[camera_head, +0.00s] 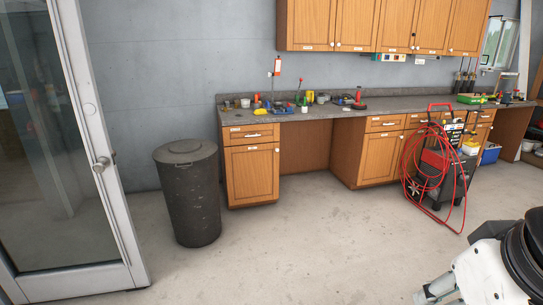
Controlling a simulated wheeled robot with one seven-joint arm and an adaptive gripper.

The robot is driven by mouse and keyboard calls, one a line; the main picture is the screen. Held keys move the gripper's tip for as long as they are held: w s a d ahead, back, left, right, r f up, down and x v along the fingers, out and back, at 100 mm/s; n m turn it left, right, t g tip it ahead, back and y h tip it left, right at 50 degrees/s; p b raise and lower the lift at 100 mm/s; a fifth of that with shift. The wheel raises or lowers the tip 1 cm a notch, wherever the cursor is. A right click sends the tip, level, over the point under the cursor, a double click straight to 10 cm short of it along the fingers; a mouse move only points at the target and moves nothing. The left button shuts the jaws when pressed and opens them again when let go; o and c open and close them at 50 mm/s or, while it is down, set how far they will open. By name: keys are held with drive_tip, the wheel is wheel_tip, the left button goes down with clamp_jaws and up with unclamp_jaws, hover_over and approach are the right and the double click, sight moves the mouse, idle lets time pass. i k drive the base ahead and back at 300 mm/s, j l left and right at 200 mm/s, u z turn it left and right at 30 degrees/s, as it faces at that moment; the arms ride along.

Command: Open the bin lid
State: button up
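A dark grey round bin (193,207) stands upright on the floor at the left, between the glass door and the wooden cabinets. Its flat lid (184,152) is on top and closed, with a small raised handle near the middle. Part of my arm shows at the bottom right, well away from the bin. The gripper's fingertips cannot be made out in this view.
A glass door (50,150) in a pale frame stands left of the bin. Cabinets (251,172) with a cluttered worktop (400,112) line the wall on the right. A cart with red hose (432,165) stands before them. The middle floor (300,245) is clear.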

sight(186, 153)
drive_tip(key=i+j+u, duration=0.1)
drive_tip(key=i+u, duration=0.25)
drive_tip(key=i, duration=0.6)
drive_tip(key=i+l+u, duration=0.15)
drive_tip(key=i+u, duration=0.15)
drive_tip(key=i, duration=0.7)
drive_tip(key=i+j, duration=0.1)
drive_tip(key=i, duration=0.55)
drive_tip(key=i+j, duration=0.1)
drive_tip(key=i, duration=0.55)
